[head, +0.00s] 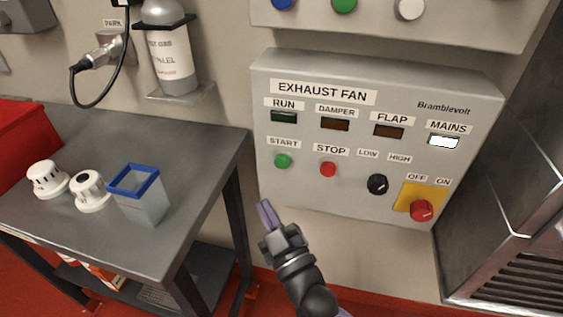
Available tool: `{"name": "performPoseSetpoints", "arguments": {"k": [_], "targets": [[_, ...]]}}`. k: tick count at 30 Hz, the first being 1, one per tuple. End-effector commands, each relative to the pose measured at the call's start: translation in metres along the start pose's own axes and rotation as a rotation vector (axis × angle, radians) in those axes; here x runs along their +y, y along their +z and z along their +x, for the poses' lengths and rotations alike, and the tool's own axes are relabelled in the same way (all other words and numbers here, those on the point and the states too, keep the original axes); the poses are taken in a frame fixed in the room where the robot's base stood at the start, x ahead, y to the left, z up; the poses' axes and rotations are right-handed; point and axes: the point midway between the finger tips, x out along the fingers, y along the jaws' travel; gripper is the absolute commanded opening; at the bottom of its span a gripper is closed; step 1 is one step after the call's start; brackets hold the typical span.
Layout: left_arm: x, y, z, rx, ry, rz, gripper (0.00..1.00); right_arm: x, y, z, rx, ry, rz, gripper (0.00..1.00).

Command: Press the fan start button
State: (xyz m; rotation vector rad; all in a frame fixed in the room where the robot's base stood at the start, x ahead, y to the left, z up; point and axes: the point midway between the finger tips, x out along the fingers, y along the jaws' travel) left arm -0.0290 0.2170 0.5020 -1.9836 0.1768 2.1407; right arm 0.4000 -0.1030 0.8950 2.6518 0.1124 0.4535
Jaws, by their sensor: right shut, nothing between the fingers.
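The exhaust fan panel (310,180) is a grey box on the wall. Its green START button (282,161) is at the lower left, beside the red STOP button (327,169). The RUN lamp (284,117) looks dark green and unlit, while the MAINS lamp (443,142) is bright white. My right gripper (265,208) is shut and empty, in front of the panel's lower left edge. Its tip shows below the START button in the picture, apart from it. My left gripper is not in view.
A grey table (207,140) on the left holds two white detectors (47,180) and a blue-rimmed container (150,205). A gas bottle (172,55) sits on a wall bracket above. A black selector knob (377,184) and red mains switch (421,210) are right of STOP.

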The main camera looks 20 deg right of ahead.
Motion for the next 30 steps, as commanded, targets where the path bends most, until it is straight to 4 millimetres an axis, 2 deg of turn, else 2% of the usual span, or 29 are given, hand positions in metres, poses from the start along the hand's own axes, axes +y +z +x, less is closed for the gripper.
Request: {"name": "performPoseSetpoints", "arguments": {"k": [13,20,30], "targets": [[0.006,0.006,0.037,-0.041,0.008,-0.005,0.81,0.029,0.035,0.041,-0.001,-0.001,-0.002,0.00],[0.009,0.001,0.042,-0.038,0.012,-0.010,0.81,0.040,0.043,0.056,-0.001,-0.001,-0.001,0.00],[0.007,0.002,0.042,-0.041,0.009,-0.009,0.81,0.043,0.044,0.059,-0.002,-0.001,0.000,0.00]]}}
